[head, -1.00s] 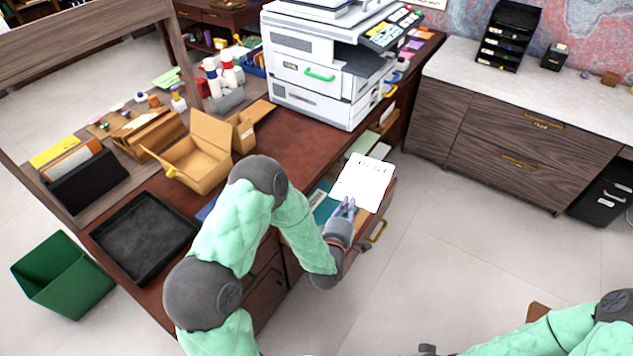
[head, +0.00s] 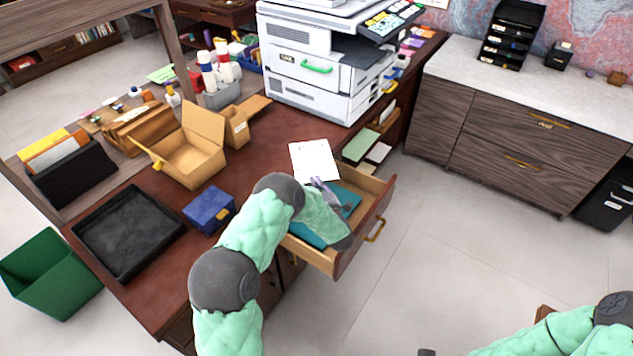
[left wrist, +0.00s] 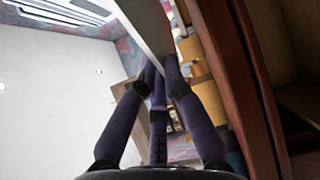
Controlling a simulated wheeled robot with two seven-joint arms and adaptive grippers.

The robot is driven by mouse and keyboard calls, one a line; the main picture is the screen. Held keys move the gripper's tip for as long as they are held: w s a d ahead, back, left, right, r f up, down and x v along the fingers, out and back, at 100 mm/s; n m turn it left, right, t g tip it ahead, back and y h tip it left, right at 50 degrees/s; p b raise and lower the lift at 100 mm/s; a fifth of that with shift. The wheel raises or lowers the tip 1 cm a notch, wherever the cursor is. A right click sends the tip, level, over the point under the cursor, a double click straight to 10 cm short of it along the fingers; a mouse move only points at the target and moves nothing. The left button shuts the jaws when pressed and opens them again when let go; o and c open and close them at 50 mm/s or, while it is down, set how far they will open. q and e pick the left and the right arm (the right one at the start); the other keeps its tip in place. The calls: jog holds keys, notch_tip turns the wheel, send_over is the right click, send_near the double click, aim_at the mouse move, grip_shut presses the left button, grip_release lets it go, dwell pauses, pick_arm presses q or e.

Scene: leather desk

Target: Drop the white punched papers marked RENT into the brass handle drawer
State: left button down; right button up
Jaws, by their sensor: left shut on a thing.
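The white papers (head: 315,160) show as a pale sheet with faint print, at the desk edge above the back of the open drawer; I cannot read the marking. My left gripper (head: 322,187) is shut on their near edge. In the left wrist view its purple fingers (left wrist: 158,75) close on a thin pale sheet (left wrist: 146,22) seen edge-on. The wooden drawer (head: 372,222) is pulled out and its brass handle (head: 376,230) faces the floor. A teal folder (head: 340,203) lies inside, partly hidden by my left arm. My right gripper is out of view.
A blue box (head: 209,210), a black tray (head: 125,232) and an open cardboard box (head: 190,150) stand on the desk to the left. The printer (head: 325,70) stands behind. Another opening with green and white papers (head: 361,145) is beyond the drawer.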

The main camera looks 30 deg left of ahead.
pick_arm(q)
notch_tip(320, 180, down, 4)
jog(key=shift+r+b, duration=0.25)
jog(key=shift+b, duration=0.45)
jog(key=c, duration=1.3)
grip_release()
jog(key=v, duration=1.2)
